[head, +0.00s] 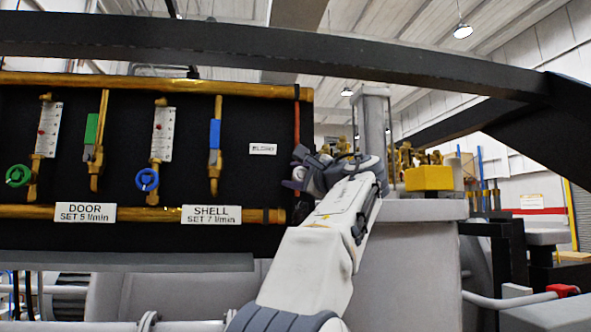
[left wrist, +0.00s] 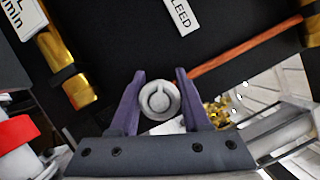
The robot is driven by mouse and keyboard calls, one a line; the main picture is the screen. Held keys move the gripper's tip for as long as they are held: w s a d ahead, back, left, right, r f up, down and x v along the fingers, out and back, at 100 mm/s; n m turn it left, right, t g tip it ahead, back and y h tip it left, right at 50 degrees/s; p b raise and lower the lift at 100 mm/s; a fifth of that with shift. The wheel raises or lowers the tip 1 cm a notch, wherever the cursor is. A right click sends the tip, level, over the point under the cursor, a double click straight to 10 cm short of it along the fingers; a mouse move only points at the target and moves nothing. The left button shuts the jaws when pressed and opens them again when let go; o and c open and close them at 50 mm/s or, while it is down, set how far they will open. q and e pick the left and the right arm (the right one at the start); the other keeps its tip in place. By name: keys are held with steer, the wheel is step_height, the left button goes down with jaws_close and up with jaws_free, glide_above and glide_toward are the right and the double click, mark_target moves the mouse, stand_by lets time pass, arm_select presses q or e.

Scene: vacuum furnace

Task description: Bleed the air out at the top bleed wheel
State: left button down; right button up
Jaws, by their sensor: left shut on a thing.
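The bleed wheel (left wrist: 158,100) is a small pale grey round knob with a raised mark on its face. It sits between the two purple fingers of my left gripper (left wrist: 160,78) in the left wrist view, and the gripper is shut on it. The label also shows in the left wrist view (left wrist: 182,14). My right gripper is not in view.
The black panel (head: 120,180) carries brass pipes, a green wheel (head: 18,175), a blue wheel (head: 147,179), and green and blue lever handles. A copper tube (left wrist: 245,48) runs close to the bleed wheel. A yellow block (head: 428,177) stands right of my arm.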

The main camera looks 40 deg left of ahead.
arm_select(q)
steer(key=n+g+h+p, duration=0.1)
steer(key=n+p, duration=0.1)
steer(key=n, duration=0.2)
steer(key=shift+n, duration=0.3)
steer(key=shift+f+n+h+p, duration=0.2)
steer(key=shift+n+h+p, duration=0.35)
steer(key=shift+n, duration=0.3)
steer(key=shift+f+n+h+p, duration=0.2)
steer(key=shift+n+h+p, duration=0.3)
steer(key=shift+n, duration=0.35)
steer(key=shift+c, duration=1.8)
jaws_free()
